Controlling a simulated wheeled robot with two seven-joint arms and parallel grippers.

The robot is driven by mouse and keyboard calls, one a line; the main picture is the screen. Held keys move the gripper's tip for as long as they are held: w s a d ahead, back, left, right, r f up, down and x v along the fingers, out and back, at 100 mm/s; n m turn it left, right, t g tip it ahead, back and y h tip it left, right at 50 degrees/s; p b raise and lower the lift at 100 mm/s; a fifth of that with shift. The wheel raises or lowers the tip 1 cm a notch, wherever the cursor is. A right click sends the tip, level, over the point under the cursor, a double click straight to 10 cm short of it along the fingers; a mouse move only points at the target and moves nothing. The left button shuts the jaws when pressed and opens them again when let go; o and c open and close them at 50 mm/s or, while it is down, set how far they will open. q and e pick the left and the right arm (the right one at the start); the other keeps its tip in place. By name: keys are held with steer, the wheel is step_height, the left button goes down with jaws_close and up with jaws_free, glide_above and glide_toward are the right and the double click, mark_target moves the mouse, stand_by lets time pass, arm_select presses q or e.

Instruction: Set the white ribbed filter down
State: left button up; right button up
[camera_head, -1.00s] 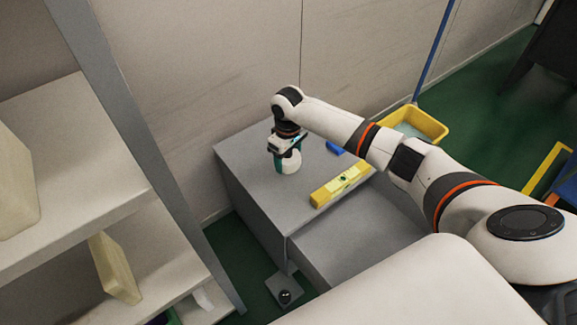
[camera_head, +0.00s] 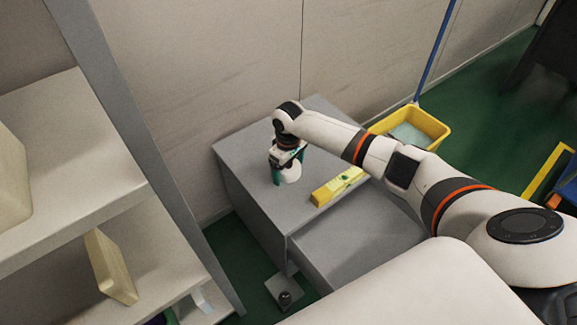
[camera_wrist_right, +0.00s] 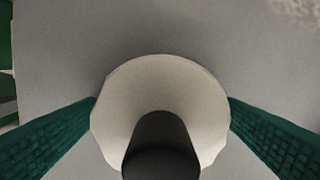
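The white ribbed filter (camera_head: 290,174) stands on the grey cabinet top (camera_head: 245,148), near its left side, as far as I can tell. In the right wrist view, the filter (camera_wrist_right: 118,105) is a pale round body with a dark round centre; I cannot make out ribs. My right gripper (camera_head: 289,167) is down around it, with one green finger on each side. My left gripper is out of view.
A yellow bucket (camera_head: 435,128) stands behind my right arm. A shelf unit (camera_head: 80,205) with a pale block (camera_head: 110,267) is at left. A dark knob (camera_head: 284,298) is low in front.

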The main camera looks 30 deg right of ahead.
steer(key=shift+r, duration=0.1)
